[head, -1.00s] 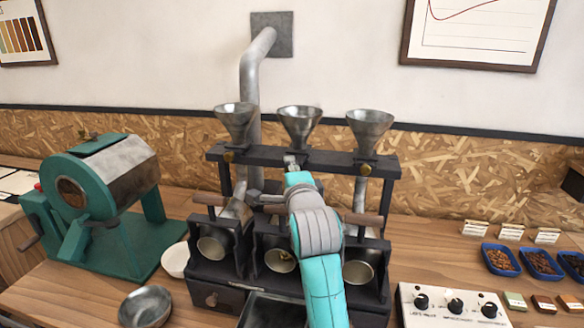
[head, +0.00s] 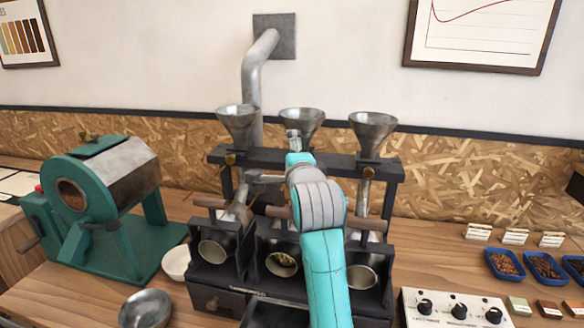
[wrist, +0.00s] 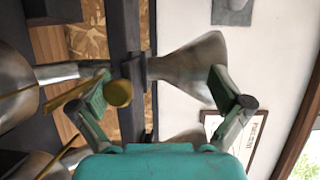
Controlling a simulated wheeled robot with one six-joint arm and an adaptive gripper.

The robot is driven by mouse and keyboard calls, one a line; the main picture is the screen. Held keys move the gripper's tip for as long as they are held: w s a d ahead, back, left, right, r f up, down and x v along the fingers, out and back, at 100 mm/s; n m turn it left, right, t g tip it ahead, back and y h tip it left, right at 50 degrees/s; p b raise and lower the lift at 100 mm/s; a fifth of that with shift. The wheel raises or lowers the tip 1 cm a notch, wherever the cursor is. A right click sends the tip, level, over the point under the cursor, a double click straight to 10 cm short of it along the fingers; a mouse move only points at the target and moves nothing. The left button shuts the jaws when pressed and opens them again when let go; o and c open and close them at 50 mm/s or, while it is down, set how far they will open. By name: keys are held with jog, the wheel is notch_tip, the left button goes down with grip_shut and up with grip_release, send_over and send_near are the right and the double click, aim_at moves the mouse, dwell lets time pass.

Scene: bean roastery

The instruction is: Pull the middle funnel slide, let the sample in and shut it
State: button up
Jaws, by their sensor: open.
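The middle funnel (head: 306,115) is a grey metal cone above the dark sample roaster's top bar (head: 345,162). My gripper (head: 293,136) is in front of its neck and hides the middle slide in the head view. In the wrist view my gripper (wrist: 160,78) is open. I cannot tell whether a finger touches the knob.
The left funnel (head: 238,125) and right funnel (head: 372,131) stand close on either side, with brass knobs below. A teal roaster (head: 105,205) is at the left. A metal bowl (head: 146,308), control box (head: 455,308) and blue bean trays (head: 503,265) are on the counter.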

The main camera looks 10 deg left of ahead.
jog(key=shift+t, duration=0.5)
jog(key=r, duration=0.6)
jog(key=shift+s+d+r, duration=0.25)
jog(key=shift+s+r, duration=0.05)
jog(key=shift+s, duration=0.05)
jog(key=shift+g, duration=0.7)
notch_tip(320, 180, down, 5)
jog(key=shift+w+a+f, duration=0.15)
jog(key=shift+f, duration=0.05)
jog(key=shift+c, duration=0.5)
jog(key=shift+s+d, duration=0.25)
jog(key=shift+s, duration=0.4)
jog(key=shift+c, duration=1)
jog(key=shift+v, duration=0.8)
jog(key=shift+s+d, duration=0.2)
jog(key=shift+s, duration=0.45)
jog(key=shift+c, duration=0.5)
jog(key=shift+h, duration=0.3)
jog(key=shift+s+d+f, duration=0.1)
jog(key=shift+s+d, duration=0.15)
jog(key=shift+s, duration=0.35)
jog(key=shift+s+d+f, duration=0.15)
jog(key=shift+s+d, duration=0.05)
jog(key=shift+s, duration=0.45)
jog(key=shift+s+d+f, duration=0.1)
jog(key=shift+s+d, duration=0.15)
jog(key=shift+s, duration=0.35)
